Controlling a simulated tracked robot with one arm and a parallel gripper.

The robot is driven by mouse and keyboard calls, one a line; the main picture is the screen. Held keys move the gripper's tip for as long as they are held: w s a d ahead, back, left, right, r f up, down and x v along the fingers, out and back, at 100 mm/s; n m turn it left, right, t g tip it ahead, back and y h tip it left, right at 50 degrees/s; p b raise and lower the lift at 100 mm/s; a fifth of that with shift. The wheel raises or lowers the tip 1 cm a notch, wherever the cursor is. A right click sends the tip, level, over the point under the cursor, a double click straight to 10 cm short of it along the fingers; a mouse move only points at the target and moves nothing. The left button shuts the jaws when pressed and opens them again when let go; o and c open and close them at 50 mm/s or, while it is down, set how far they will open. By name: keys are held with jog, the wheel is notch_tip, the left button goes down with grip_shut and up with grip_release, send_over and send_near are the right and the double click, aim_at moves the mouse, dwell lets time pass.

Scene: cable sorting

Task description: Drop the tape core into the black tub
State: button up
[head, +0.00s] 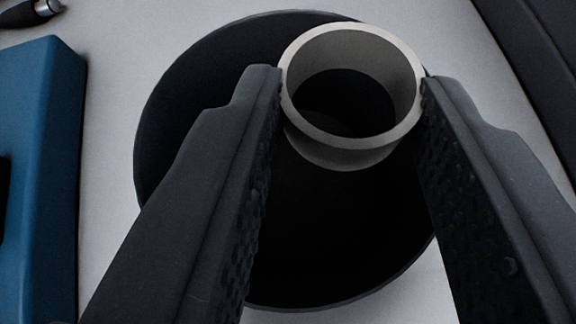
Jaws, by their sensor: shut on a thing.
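The tape core (352,152), a pale grey open ring, is between the fingertips of my gripper (352,88) in the head view. My gripper is shut on its two sides. The black tub (172,110) is a round, dark, open container below. The core shows over the tub's opening, toward its upper right part as seen here. Through the ring I see the tub's dark inside. My fingers hide parts of the tub's left and right sides. The core's height above the tub is hard to tell.
A blue block-like object (50,170) stands at the left edge. A dark pen-like or plug-like tip (30,12) lies at the upper left. A dark edge or panel (540,70) runs along the upper right. The pale surface (110,130) shows bare around the tub.

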jog(key=shift+f, duration=0.1)
jog(key=o, duration=1)
jog(key=shift+s, duration=0.1)
jog(key=p+v, duration=0.2)
jog(key=v, duration=1.1)
jog(key=shift+s+a, duration=0.15)
jog(key=shift+s, duration=0.1)
